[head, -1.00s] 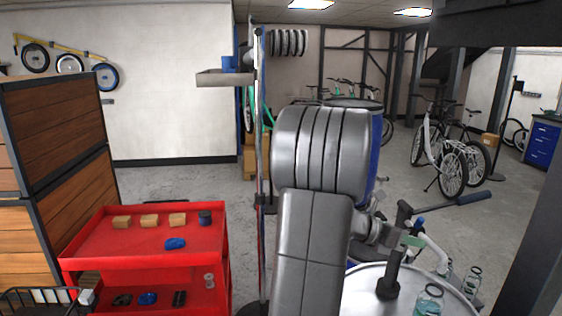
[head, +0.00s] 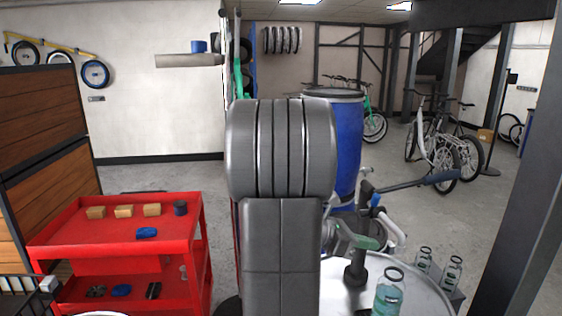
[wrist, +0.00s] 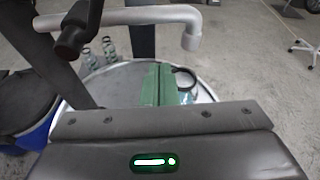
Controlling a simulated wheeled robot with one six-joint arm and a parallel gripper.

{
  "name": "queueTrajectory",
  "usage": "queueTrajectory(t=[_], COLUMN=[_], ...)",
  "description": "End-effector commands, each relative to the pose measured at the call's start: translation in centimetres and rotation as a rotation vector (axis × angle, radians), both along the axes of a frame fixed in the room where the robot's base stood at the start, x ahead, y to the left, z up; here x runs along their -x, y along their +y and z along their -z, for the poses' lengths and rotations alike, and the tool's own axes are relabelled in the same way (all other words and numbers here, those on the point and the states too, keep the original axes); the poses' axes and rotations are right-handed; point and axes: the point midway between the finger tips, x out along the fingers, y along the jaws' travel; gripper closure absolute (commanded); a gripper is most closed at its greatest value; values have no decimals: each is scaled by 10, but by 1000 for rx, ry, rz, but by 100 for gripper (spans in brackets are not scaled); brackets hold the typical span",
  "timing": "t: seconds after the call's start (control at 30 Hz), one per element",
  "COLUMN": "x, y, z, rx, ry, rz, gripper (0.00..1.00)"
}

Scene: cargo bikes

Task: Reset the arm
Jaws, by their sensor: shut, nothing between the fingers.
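My gripper (wrist: 160,86) shows in the wrist view with its green fingers pressed together and nothing between them. It is over a round white-topped table or drum (wrist: 105,80). In the head view my grey arm stands upright in the middle of the picture and hides part of the room behind it. The round white top (head: 325,295) shows to the right of my arm, with a clear bottle (head: 388,292) at its front.
A repair stand with a blue-handled arm (head: 405,184) rises beside the round top. Two more bottles (head: 452,272) stand at its right. A blue barrel (head: 347,145) is behind my arm. A red cart (head: 75,222) with small blocks is at left. Bikes (head: 440,150) stand at back right.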

Motion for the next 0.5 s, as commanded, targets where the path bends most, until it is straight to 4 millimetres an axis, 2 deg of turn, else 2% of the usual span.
queueTrajectory(t=[0.03,0.13,0.5], x=[-1,-2,-4], y=[2,4,7], z=[6,9,9], rx=[-3,-9,-17], ry=[-23,-60,-118], rz=[-1,-1,-1], gripper=[100,100,100])
